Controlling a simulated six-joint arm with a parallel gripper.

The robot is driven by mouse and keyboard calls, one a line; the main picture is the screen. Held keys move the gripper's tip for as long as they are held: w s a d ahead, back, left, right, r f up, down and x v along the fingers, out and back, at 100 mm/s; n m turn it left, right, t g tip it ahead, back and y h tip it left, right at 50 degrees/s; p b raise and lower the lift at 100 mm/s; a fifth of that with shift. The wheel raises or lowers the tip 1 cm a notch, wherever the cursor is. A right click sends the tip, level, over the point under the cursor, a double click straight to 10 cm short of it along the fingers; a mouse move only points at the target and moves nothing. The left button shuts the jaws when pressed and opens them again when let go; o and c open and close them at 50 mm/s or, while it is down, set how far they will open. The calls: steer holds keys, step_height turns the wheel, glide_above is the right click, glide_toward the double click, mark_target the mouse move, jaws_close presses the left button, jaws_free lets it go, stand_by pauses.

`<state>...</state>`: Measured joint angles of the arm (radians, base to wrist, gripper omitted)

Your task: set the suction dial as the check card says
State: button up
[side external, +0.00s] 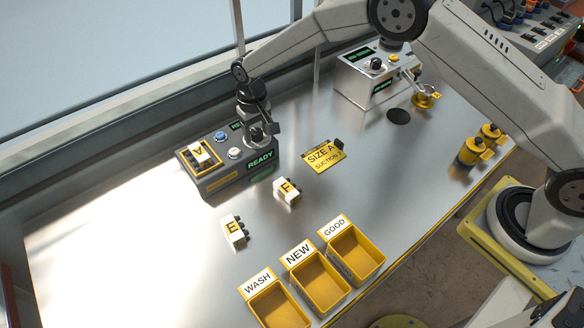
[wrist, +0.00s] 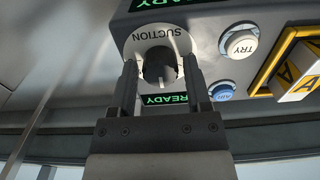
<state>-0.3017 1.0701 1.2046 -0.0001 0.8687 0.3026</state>
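The suction dial (wrist: 158,62) is a dark knob on a pale round plate lettered SUCTION, seen in the wrist view. A light pointer mark shows on the knob's lower edge in that view. My gripper (side external: 259,127) is low over the right end of the dark seeder box (side external: 226,183). Its fingers stand open on either side of the knob, with narrow gaps visible. The yellow check card (side external: 322,156) lies on the bench to the right, reading SIZE A and SUCTION; the figure after it is too small to read surely.
The box has a white TRY button (wrist: 240,42), a blue button (wrist: 222,91) and a yellow-framed A plate (side external: 201,155). Two E blocks (side external: 234,230) (side external: 287,191) lie before it. Yellow bins (side external: 320,284) stand in front. A grey machine (side external: 372,75) stands at the back.

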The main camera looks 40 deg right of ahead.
mark_target(260, 131)
steer(key=shift+o, duration=0.7)
steer(key=shift+r, duration=3.9)
steer(key=shift+s+d+r, duration=0.25)
steer(key=shift+d, duration=0.15)
steer(key=s+d+r+t, duration=0.1)
steer(key=s+d+r, duration=0.1)
steer(key=s+d, duration=0.6)
steer(key=s+d+r+t, duration=0.1)
steer(key=s+d, duration=0.7)
steer(key=s, duration=1)
steer(key=shift+r+t, duration=0.3)
steer(key=shift+r, duration=0.2)
